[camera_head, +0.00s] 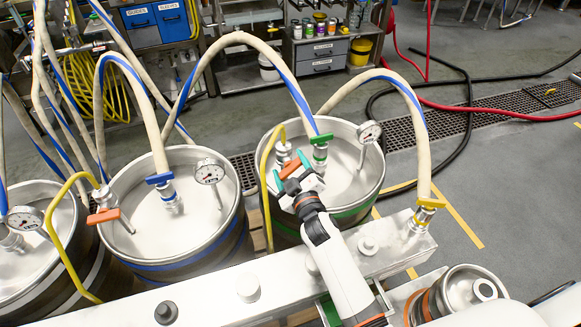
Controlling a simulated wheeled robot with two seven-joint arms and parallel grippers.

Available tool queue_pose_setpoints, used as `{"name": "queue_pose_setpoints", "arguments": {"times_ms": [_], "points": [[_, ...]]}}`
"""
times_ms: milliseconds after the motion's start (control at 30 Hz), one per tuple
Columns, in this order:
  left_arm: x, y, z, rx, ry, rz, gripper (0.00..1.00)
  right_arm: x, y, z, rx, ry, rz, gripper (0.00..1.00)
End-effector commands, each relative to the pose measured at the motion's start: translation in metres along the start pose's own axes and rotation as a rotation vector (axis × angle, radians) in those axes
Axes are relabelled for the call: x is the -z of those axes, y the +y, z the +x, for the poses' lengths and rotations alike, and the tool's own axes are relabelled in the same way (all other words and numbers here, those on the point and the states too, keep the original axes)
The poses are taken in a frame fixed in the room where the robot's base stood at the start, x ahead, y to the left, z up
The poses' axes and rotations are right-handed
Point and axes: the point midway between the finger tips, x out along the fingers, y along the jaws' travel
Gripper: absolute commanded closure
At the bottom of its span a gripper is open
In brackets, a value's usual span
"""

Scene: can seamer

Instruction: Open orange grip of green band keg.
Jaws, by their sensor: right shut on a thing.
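The green band keg (345,186) stands at the right of the row, with a green band (350,213) below its rim. Its orange grip (290,168) sits on a metal fitting (283,150) where a yellow hose (264,180) joins. My right gripper (291,171) reaches in from the lower right and is shut on this orange grip, its teal fingertips on either side. The gripper hides part of the grip and of the fitting's lower end. My left gripper is not in view.
A green handle (321,138) on the beige hose coupling and a pressure gauge (370,132) stand close by. The blue band keg (190,235) is left, with its own orange grip (103,216). A metal beam (215,297) runs along the front.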

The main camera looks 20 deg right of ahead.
Motion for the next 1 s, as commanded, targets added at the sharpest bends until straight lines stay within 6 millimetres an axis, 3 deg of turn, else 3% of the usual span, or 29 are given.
{"name": "queue_pose_setpoints", "arguments": {"times_ms": [733,767,800,867,1000], "points": [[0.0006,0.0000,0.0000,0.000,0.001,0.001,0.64,0.0001,0.0007,-0.0001,-0.001,0.000,-0.092,0.54],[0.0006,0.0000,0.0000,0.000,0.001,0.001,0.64,0.0001,0.0008,-0.0001,-0.001,0.000,-0.091,0.26],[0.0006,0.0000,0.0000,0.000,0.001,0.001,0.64,0.0001,0.0008,-0.0001,-0.001,0.000,-0.091,0.19],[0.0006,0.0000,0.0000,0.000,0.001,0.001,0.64,0.0001,0.0007,-0.0001,-0.001,0.000,-0.091,0.10],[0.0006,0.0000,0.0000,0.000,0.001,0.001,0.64,0.0001,0.0006,-0.0001,-0.001,0.000,-0.091,0.09]]}}
